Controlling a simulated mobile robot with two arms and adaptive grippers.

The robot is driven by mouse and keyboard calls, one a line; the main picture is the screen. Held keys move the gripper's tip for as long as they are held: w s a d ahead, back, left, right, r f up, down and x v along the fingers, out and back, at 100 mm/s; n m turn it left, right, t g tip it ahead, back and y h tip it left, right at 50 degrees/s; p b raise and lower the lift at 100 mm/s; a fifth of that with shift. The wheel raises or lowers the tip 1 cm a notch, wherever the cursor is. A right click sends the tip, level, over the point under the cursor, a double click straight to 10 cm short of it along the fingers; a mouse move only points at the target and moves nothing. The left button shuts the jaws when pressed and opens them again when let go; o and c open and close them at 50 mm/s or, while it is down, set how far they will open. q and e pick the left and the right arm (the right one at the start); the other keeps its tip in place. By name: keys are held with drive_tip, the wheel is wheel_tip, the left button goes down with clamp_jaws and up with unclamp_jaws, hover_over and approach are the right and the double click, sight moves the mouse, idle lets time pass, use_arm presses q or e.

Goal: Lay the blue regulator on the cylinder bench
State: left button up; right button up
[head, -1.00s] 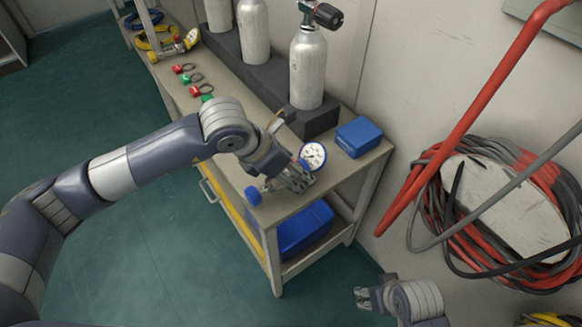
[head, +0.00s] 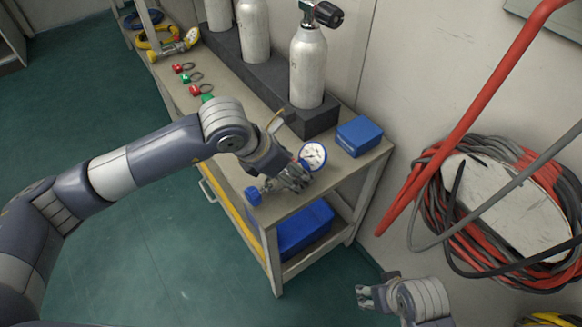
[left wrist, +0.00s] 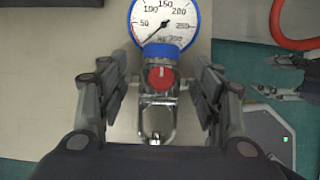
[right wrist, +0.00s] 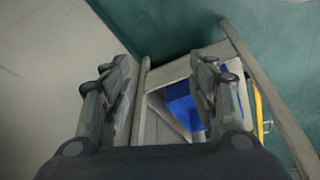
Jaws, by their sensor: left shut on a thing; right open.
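My left gripper (head: 288,180) is shut on the regulator at the near end of the cylinder bench (head: 342,174). The regulator is low over the bench top; I cannot tell whether it touches it. My right gripper (head: 364,297) is open and empty, low in front of the bench's near end. It also shows in the right wrist view (right wrist: 165,75).
A blue box (head: 359,136) stands on the bench's right corner. Grey cylinders (head: 308,68) stand in a dark block along the wall. Red and green tags and a yellow regulator (head: 180,45) lie farther back. A blue crate (head: 305,228) sits on the lower shelf. Hose coils hang at right.

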drive_tip(key=shift+s+r, duration=0.1)
drive_tip(key=shift+r, duration=0.25)
idle(0.4)
drive_tip(key=shift+d+r, duration=0.1)
use_arm(q)
drive_tip(key=shift+f, duration=0.1)
drive_tip(key=o, duration=1.7)
drive_tip(key=shift+c, duration=0.2)
use_arm(e)
drive_tip(key=shift+r, duration=0.25)
use_arm(q)
drive_tip(key=shift+f, duration=0.15)
use_arm(e)
drive_tip(key=shift+s+f, duration=0.1)
